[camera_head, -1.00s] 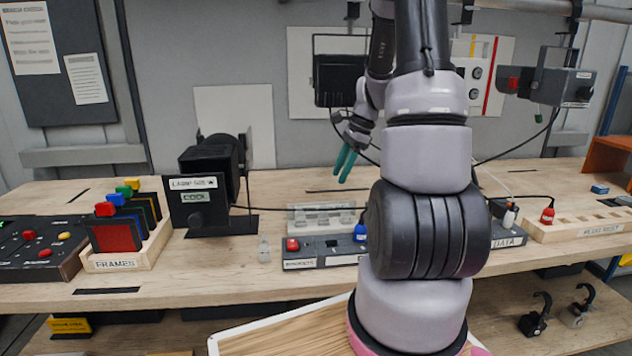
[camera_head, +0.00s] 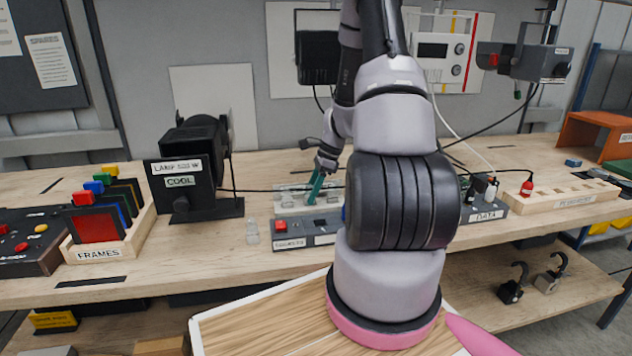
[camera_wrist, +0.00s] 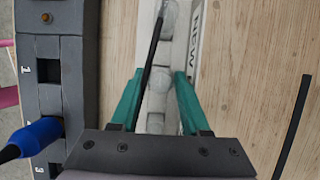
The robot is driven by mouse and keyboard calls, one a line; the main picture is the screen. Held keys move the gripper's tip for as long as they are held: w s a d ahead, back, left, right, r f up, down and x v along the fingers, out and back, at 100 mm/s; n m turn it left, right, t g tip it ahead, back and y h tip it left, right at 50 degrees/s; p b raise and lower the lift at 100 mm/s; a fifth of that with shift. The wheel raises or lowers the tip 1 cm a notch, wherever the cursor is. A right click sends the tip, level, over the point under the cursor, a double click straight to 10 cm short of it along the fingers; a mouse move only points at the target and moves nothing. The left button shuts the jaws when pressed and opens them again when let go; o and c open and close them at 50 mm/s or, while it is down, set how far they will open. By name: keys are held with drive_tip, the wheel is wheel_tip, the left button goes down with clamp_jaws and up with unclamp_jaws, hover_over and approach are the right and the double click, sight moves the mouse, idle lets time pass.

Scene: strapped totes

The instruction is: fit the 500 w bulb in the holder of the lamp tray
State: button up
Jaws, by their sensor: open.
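My gripper (camera_head: 314,199) is open, with its teal fingers low over the clear rack (camera_head: 288,203) behind the dark switch box. In the wrist view, the fingertips (camera_wrist: 160,78) stand on either side of a clear bulb (camera_wrist: 160,80) in the rack marked NEW; I cannot tell whether they touch it, and its wattage is not readable. The black lamp housing (camera_head: 183,150), labelled LAMP 500 W and COOL, stands at the left on a dark base. I cannot make out its tray or holder.
A black cable (camera_wrist: 155,45) crosses over the rack near the fingers. The switch box (camera_head: 305,232) with a red button lies in front. The frames rack (camera_head: 105,250) is at the left, and a wooden slotted block (camera_head: 565,196) at the right. Bench before the lamp is mostly clear.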

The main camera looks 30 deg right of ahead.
drive_tip(key=shift+a+f, duration=0.1)
drive_tip(key=shift+f, duration=0.2)
clamp_jaws()
drive_tip(key=shift+r, duration=0.15)
drive_tip(key=shift+r, duration=1.9)
drive_tip(key=shift+r, duration=0.1)
